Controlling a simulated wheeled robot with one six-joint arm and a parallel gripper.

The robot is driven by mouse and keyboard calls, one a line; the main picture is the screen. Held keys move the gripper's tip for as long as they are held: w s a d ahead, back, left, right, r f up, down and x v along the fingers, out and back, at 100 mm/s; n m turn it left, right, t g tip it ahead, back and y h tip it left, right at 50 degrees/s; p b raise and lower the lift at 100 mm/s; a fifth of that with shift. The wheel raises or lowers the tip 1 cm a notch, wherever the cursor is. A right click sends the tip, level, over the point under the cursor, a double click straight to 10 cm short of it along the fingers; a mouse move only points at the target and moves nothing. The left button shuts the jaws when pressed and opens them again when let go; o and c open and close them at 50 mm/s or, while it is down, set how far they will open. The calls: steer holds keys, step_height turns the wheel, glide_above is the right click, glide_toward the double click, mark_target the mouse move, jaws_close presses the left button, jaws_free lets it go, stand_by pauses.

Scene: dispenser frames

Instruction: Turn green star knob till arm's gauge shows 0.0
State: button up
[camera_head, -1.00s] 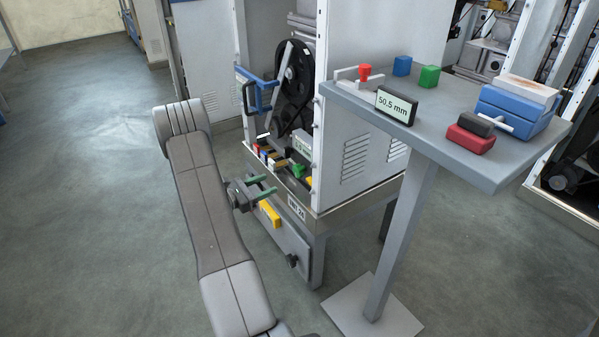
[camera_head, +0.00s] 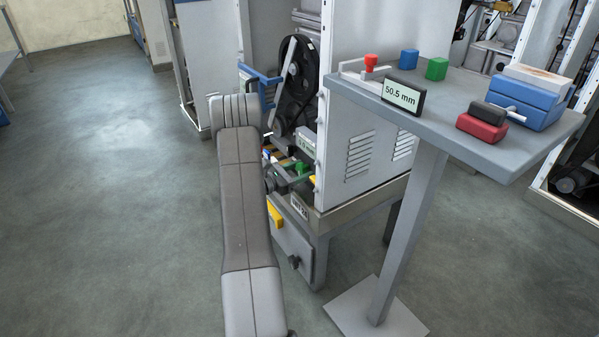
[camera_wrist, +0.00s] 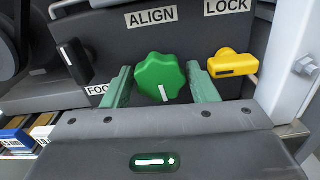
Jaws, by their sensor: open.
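The green star knob (camera_wrist: 160,77), with a white pointer line, sits under the ALIGN label in the wrist view. My gripper (camera_wrist: 159,70) is open, its two green fingers on the left and right of the knob. I cannot tell whether they touch it. In the head view the knob (camera_head: 302,167) shows small inside the machine, with my gripper (camera_head: 290,178) close by, partly hidden by my arm. A small gauge (camera_head: 306,142) stands behind the knob; its reading is too small to make out surely.
A yellow lock knob (camera_wrist: 233,64) is right of the star knob and a black knob (camera_wrist: 75,60) is left of it. A grey side table (camera_head: 470,95) carries a display (camera_head: 403,94) reading 50.5 mm and several coloured blocks. Machine panel (camera_head: 360,130) is close on the right.

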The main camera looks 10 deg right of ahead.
steer(key=shift+c, duration=0.4)
steer(key=c, duration=0.6)
steer(key=shift+n+p, duration=0.3)
steer(key=n+p, duration=0.2)
steer(key=n, duration=0.1)
steer(key=shift+r+n+p, duration=0.15)
steer(key=shift+n+p, duration=0.15)
steer(key=shift+p, duration=0.1)
steer(key=n+p, duration=0.2)
steer(key=n, duration=0.2)
steer(key=shift+p, duration=0.3)
steer(key=n+p, duration=0.2)
steer(key=n, duration=0.3)
steer(key=shift+s+n+p, duration=0.1)
steer(key=shift+n+p, duration=0.25)
steer(key=shift+n, duration=0.05)
steer(key=n+p, duration=0.2)
steer(key=n, duration=0.3)
steer(key=shift+n, duration=0.3)
